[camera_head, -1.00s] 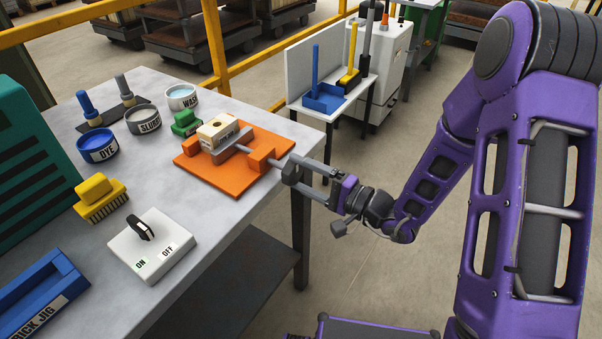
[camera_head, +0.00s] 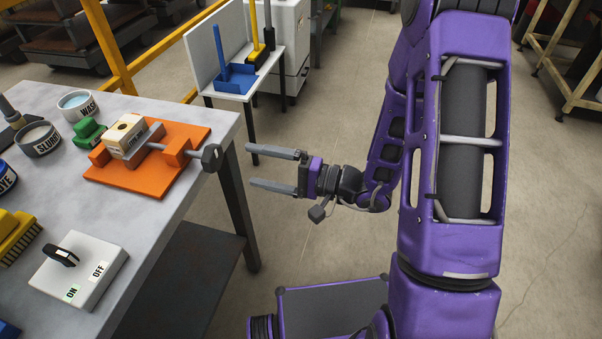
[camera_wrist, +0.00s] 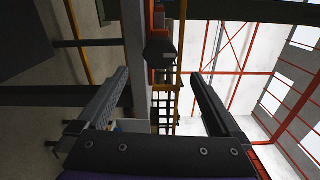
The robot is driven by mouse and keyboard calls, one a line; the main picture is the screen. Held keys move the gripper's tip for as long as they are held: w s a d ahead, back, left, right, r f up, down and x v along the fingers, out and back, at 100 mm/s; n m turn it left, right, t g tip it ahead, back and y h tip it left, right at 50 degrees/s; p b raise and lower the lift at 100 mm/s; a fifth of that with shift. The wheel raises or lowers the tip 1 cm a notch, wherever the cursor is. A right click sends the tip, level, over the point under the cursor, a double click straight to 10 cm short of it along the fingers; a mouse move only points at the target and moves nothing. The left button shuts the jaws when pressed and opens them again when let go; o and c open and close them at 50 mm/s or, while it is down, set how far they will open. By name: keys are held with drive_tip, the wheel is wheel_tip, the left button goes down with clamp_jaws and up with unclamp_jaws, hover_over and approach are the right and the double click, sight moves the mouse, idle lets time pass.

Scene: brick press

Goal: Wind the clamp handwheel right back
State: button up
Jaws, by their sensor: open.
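The clamp handwheel (camera_head: 211,158) is a small dark wheel on the end of a grey screw, jutting past the table's right edge. It shows in the wrist view (camera_wrist: 160,50) ahead, between the fingers. The screw passes through an orange block on the orange clamp base (camera_head: 190,133) to a grey jaw plate (camera_head: 148,146). The plate stands close beside a cream brick (camera_head: 124,135); I cannot tell whether they touch. My gripper (camera_head: 250,166) is open and empty, right of the handwheel and apart from it, its fingers pointing at it.
The grey table (camera_head: 190,216) holds a green block (camera_head: 88,133), a slurry pot (camera_head: 40,140), a wash pot (camera_head: 78,105) and an ON/OFF switch box (camera_head: 78,270). A white side stand (camera_head: 235,88) is behind. The floor right of the table around my gripper is clear.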

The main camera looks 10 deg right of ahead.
drive_tip(key=v, duration=0.8)
drive_tip(key=shift+d, duration=0.3)
drive_tip(key=shift+s, duration=0.1)
